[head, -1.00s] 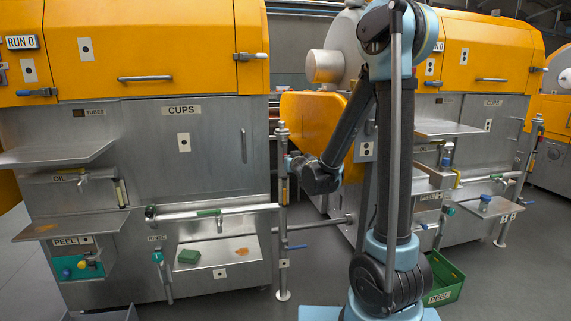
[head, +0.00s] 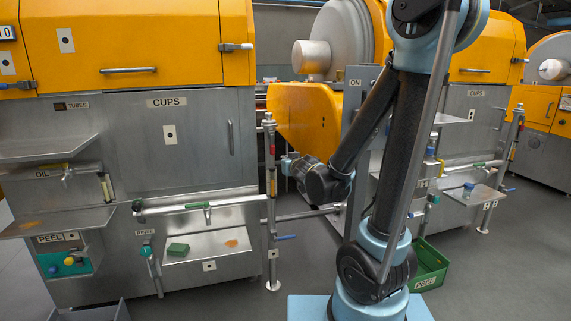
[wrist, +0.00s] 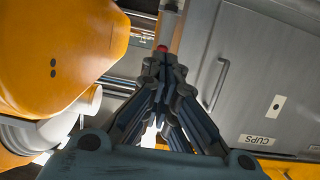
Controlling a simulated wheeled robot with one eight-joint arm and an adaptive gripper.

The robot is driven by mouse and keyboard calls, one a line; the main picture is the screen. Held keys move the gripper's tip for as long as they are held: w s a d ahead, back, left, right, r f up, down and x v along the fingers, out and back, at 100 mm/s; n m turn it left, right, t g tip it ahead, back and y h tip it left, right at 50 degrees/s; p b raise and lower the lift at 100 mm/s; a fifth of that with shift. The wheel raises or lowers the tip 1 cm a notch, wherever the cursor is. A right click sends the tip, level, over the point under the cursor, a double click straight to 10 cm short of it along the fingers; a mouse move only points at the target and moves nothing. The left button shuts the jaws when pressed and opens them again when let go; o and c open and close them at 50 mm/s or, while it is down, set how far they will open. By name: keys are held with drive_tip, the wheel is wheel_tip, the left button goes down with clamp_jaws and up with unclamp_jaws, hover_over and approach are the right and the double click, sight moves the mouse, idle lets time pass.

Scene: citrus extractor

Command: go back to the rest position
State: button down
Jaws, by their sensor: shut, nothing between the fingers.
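My gripper (wrist: 165,62) is shut and empty in the wrist view, its dark fingers meeting at the tips. In the head view only a small part of my gripper (head: 286,165) shows at the end of my bent arm, beside a vertical pipe post (head: 269,200). My arm's lower part stands nearly upright and my forearm hangs down to the left. In the wrist view the steel cups door (wrist: 240,85) lies to the right, with its label upside down, and a yellow housing (wrist: 60,50) lies to the left.
The left extractor has shelves, a horizontal pipe (head: 200,206) and a lower tray with a green sponge (head: 178,250). A green peel crate (head: 430,268) stands on the floor at right, near my base. Open grey floor (head: 490,270) lies at the right.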

drive_tip(key=s+d+f+m+g+h, duration=0.25)
drive_tip(key=s+d, duration=0.25)
drive_tip(key=d, duration=0.4)
drive_tip(key=s+d+f+m+g+h, duration=0.1)
drive_tip(key=s+d+f+g+h, duration=0.25)
drive_tip(key=d, duration=0.45)
drive_tip(key=s+d+f+g, duration=0.2)
drive_tip(key=s+g, duration=0.1)
drive_tip(key=s, duration=0.8)
drive_tip(key=s+d+f+g+y, duration=0.1)
drive_tip(key=s+d+f+g, duration=0.1)
drive_tip(key=s, duration=0.8)
drive_tip(key=shift+s+f+g+y, duration=0.3)
drive_tip(key=shift+s+f+g, duration=0.05)
drive_tip(key=shift+f+g, duration=0.35)
drive_tip(key=shift+w+d, duration=0.1)
drive_tip(key=shift+w+f, duration=0.15)
drive_tip(key=shift+w, duration=0.2)
drive_tip(key=shift+d, duration=0.1)
